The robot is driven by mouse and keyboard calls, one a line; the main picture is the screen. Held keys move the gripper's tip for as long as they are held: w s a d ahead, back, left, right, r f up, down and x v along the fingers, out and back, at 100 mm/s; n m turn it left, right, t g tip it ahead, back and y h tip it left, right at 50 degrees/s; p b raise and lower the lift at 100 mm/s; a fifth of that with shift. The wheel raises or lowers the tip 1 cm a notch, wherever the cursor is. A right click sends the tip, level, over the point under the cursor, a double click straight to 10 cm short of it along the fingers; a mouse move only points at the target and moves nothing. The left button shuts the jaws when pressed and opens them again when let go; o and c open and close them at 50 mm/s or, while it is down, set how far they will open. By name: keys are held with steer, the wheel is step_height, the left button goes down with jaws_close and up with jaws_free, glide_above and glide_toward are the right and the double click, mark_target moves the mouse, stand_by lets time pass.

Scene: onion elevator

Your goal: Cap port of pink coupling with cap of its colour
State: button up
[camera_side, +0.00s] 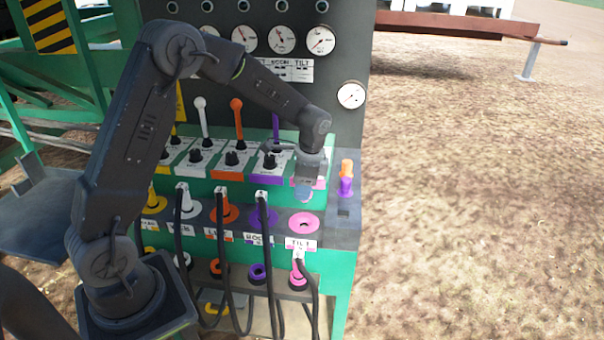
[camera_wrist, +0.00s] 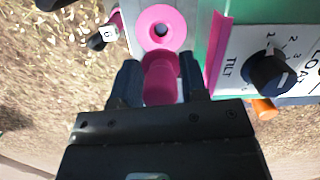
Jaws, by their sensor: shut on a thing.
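My gripper (camera_side: 307,186) is shut on a pink cap, which shows between the two fingers in the wrist view (camera_wrist: 160,84). The pink port (camera_side: 303,224) is a flat pink ring with a dark hole on the grey ledge, above the TILT label. In the wrist view the pink port (camera_wrist: 160,28) lies just beyond the cap, its hole uncovered. The cap is held above the ledge, apart from the port in the side view. The pink coupling (camera_side: 298,272) with its black hose sits on the lower shelf below the TILT label.
White, orange and purple hose couplings stand in ports left of the pink one, purple (camera_side: 263,215) nearest. Orange (camera_side: 347,167) and purple (camera_side: 346,186) caps stand at the ledge's right. A TILT panel with a black knob (camera_wrist: 271,72) rises behind the port. Hoses hang in front.

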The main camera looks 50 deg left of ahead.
steer(key=shift+s+d+f+n, duration=0.15)
steer(key=shift+f+n, duration=0.15)
steer(key=shift+f, duration=3.05)
steer(key=shift+f, duration=1.15)
stand_by(0.4)
steer(key=o, duration=1.4)
steer(key=shift+r, duration=0.1)
steer(key=shift+w+r, duration=0.15)
steer(key=shift+r, duration=0.75)
steer(key=shift+w+r, duration=0.1)
steer(key=shift+r, duration=2.55)
